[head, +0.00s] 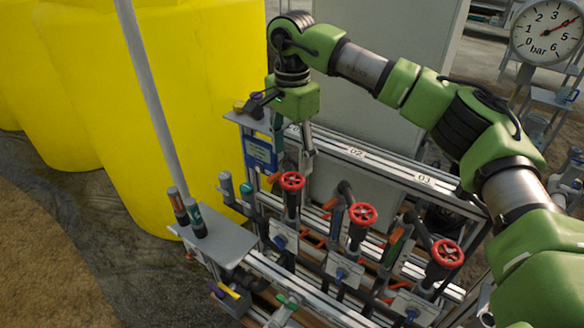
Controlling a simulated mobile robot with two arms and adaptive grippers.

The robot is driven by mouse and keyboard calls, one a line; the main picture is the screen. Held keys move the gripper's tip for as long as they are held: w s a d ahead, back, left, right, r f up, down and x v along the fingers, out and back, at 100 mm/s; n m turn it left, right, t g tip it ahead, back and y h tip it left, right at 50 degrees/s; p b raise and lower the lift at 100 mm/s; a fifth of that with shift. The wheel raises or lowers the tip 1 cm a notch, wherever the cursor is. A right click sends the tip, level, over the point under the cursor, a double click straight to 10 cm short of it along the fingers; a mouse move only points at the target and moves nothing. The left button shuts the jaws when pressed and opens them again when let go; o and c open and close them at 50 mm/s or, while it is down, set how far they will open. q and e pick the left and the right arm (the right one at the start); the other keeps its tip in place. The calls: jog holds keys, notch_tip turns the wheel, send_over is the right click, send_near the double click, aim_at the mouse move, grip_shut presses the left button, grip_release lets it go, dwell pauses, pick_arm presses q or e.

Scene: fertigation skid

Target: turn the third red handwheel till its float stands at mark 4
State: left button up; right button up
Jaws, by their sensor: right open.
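Three red handwheels stand in a row on the skid. The first handwheel (291,181) is at the left, the second handwheel (362,214) is in the middle, and the third handwheel (447,253) is at the right, below the label 03 (425,181). My right gripper (307,152) points down behind and above the first handwheel, open, well to the left of the third and apart from it. I cannot make out the third wheel's float or its marks; they are too small or hidden. My left gripper is not in view.
A metal rail (385,168) runs behind the wheels. A grey shelf (228,243) with two small dark bottles stands at the front left, beside a slanting pole (150,85). Yellow tanks (190,80) fill the left. A pressure gauge (548,32) is at the upper right.

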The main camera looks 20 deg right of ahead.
aim_at(292, 179)
notch_tip(292, 179, up, 6)
jog(key=shift+r, duration=0.15)
dwell(2.1)
